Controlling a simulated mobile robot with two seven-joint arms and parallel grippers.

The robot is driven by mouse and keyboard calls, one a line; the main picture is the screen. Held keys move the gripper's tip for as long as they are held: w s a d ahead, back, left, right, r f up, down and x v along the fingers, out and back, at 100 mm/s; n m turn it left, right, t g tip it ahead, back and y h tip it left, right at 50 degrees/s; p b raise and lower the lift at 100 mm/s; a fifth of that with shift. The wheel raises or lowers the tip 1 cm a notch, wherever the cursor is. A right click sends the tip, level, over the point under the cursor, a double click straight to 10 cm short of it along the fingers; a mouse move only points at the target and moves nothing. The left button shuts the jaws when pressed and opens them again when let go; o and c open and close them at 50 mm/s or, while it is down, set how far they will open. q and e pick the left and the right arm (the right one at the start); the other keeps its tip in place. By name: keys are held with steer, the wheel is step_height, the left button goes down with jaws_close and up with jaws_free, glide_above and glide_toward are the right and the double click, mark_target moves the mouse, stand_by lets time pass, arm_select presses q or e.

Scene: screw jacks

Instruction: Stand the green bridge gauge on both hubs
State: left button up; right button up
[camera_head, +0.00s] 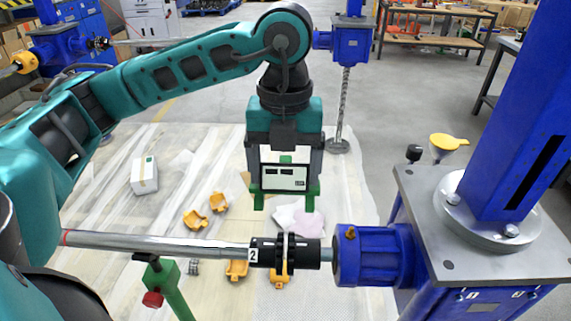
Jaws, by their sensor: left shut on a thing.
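The green bridge gauge (285,178) has a pale panel with dark windows and two green feet pointing down. My left gripper (285,160) comes down from above and is shut on it, holding it upright. In the picture the gauge is above the two black hubs, with a visible gap between its feet and them. The left hub (264,253) carries a label "2" and sits on the end of a steel shaft (160,243). The right hub (308,254) faces the blue gearbox (375,256). My right gripper is not in view.
A green stand with a red knob (153,299) is under the shaft. Orange cover halves (195,219) and a white box (144,175) lie on the floor sheet. A blue screw jack (515,120) on a grey plate stands right, with a yellow funnel (448,142) behind.

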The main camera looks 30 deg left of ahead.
arm_select(q)
step_height(320, 180, down, 12)
steer(key=b, duration=1)
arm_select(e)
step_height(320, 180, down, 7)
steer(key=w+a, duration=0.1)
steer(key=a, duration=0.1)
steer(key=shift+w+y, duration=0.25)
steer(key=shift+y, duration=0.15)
arm_select(q)
steer(key=shift+f+b, duration=0.1)
steer(key=shift+b, duration=0.4)
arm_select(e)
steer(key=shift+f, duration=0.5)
arm_select(q)
steer(key=shift+f+b, duration=0.3)
steer(key=shift+f, duration=0.05)
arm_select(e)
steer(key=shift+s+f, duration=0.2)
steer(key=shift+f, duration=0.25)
arm_select(q)
steer(key=o, duration=1.2)
steer(key=shift+c, duration=0.2)
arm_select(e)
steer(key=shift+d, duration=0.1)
